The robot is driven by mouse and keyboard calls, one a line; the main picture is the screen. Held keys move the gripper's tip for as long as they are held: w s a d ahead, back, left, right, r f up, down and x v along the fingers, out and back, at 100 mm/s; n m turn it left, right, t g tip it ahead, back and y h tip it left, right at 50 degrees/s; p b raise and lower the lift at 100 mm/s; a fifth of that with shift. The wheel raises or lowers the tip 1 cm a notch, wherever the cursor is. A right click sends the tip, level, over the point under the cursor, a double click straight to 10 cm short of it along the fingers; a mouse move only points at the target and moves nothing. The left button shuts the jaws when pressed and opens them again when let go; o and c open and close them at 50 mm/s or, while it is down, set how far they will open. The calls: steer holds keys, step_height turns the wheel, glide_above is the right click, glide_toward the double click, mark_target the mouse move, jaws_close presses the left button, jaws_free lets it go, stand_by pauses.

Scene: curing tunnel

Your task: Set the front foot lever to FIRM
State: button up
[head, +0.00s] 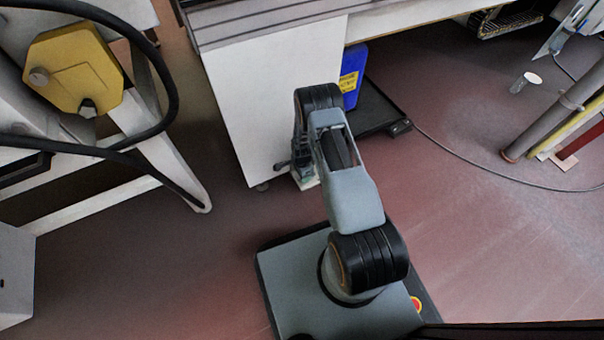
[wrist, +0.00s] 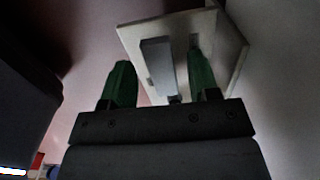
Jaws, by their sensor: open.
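The front foot lever (wrist: 158,62) is a grey bar standing out from a pale square plate (wrist: 128,34) in the wrist view. My gripper (wrist: 160,72) has two dark green fingers, spread apart, with the lever showing between them. The right finger overlaps the plate in the picture; I cannot tell whether either finger touches the lever. In the head view my gripper (head: 286,164) is low beside the white cabinet's bottom corner, and my arm hides most of the lever and plate there. No FIRM marking is readable.
The white cabinet (head: 240,110) stands right behind my gripper. A blue container (head: 351,80) and a black tray (head: 378,112) lie to its right. A cable crosses the floor at right. A white frame with a yellow box (head: 75,68) stands at left. Open floor (head: 480,240) lies right.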

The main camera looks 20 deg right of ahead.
step_height(320, 180, up, 13)
steer(key=p, duration=0.5)
stand_by(0.3)
